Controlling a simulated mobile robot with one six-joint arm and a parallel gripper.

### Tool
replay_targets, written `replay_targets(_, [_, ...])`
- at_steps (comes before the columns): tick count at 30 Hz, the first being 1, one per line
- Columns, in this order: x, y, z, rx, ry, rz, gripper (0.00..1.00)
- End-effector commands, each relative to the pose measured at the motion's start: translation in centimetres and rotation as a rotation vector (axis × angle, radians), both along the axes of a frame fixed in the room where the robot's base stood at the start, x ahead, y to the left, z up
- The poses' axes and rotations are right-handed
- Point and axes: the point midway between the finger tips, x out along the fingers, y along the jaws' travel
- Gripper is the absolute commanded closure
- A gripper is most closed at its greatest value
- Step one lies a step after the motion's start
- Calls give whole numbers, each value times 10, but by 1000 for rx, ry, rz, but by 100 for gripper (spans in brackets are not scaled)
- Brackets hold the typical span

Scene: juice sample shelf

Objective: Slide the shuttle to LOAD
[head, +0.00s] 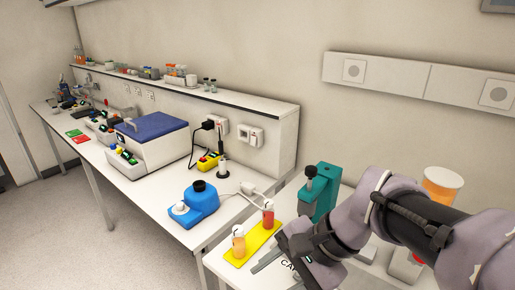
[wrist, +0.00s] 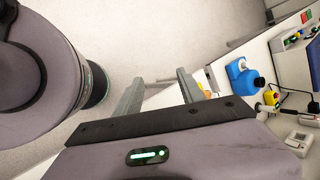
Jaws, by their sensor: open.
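My gripper (head: 270,262) is low at the front of the near bench, just right of a yellow strip (head: 254,243). Its two fingers stand apart in the wrist view (wrist: 160,82), with nothing seen between them but floor and a pale bench edge. A teal upright device (head: 317,190) with a black knob stands behind the gripper. Part of a label reading "CA" (head: 288,265) shows on the white surface beside the gripper. I cannot make out the shuttle or the word LOAD; my gripper and arm hide much of that area.
An orange cup (head: 238,242) and a red cup (head: 268,215) stand on the yellow strip. A blue device (head: 195,205) sits to their left. A blue-lidded white box (head: 150,143) is farther back. A large orange-filled container (head: 442,185) stands behind my arm.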

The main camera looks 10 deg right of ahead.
Motion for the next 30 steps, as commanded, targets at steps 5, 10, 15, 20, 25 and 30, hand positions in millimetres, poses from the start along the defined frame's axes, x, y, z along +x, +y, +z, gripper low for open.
replay_targets(5, [43,-29,21,283,119,-223,53])
replay_targets(10, [71,-58,33,479,164,-362,53])
replay_targets(15, [98,-100,44,686,187,-505,53])
replay_targets(20, [115,-139,51,844,187,-608,53])
replay_targets(25, [127,-186,57,1011,171,-711,53])
replay_targets(30, [132,-234,59,1162,142,-802,53])
